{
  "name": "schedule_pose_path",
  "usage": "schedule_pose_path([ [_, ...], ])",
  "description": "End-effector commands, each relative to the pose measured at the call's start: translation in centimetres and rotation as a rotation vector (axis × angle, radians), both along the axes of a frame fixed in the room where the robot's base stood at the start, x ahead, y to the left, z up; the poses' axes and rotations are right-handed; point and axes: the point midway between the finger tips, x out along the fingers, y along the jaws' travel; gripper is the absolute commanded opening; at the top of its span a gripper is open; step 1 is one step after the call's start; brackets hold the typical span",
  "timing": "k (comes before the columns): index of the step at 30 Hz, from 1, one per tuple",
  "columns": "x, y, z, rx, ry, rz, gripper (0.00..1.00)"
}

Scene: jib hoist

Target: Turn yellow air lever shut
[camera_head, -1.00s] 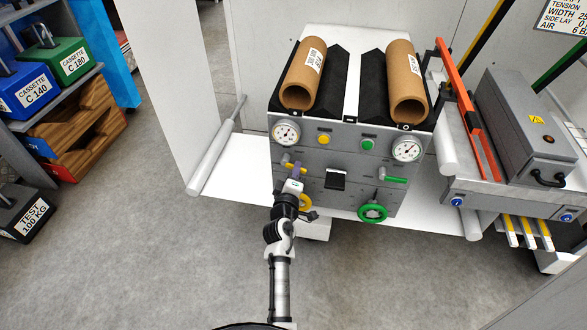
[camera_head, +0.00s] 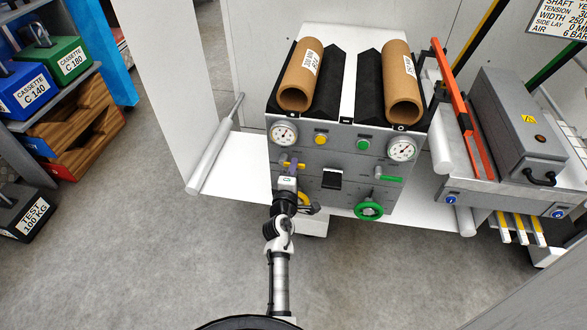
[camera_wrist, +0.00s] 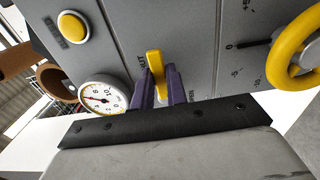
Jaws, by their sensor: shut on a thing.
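The yellow air lever (camera_wrist: 155,62) is on the grey front panel, between my gripper's purple fingers in the wrist view. In the head view its yellow part (camera_head: 300,166) shows beside the fingers, below the left gauge. My gripper (camera_wrist: 159,76) is shut on the lever. It also shows in the head view (camera_head: 290,168), reaching the panel from below. The fingers hide part of the lever. Lettering beside the lever is partly covered, and its exact angle is hard to tell.
The left gauge (camera_head: 284,133) and yellow button (camera_head: 321,139) are above the lever. A yellow handwheel (camera_wrist: 297,62) is close to my gripper. A green lever (camera_head: 388,179) and green handwheel (camera_head: 369,210) are on the right. Open floor lies in front.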

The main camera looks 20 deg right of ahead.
Motion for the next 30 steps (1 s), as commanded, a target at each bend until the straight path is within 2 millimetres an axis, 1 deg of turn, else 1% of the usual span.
schedule_pose_path([
  [3, 0.0, 0.0, -0.1, -0.003, 0.003, 0.000, 0.00],
  [4, 0.0, 0.0, -0.1, -0.003, 0.003, 0.000, 0.16],
  [9, 0.0, 0.0, 0.0, -0.001, 0.002, 0.000, 0.36],
  [17, 0.0, 0.0, 0.0, -0.001, 0.001, 0.000, 0.36],
  [20, -0.5, 0.4, -0.2, 0.000, 0.001, 0.001, 0.36],
  [23, -1.5, 1.1, -0.3, -0.001, 0.002, 0.001, 0.36],
  [30, -4.6, 3.2, -0.3, -0.001, 0.002, 0.002, 0.36],
])
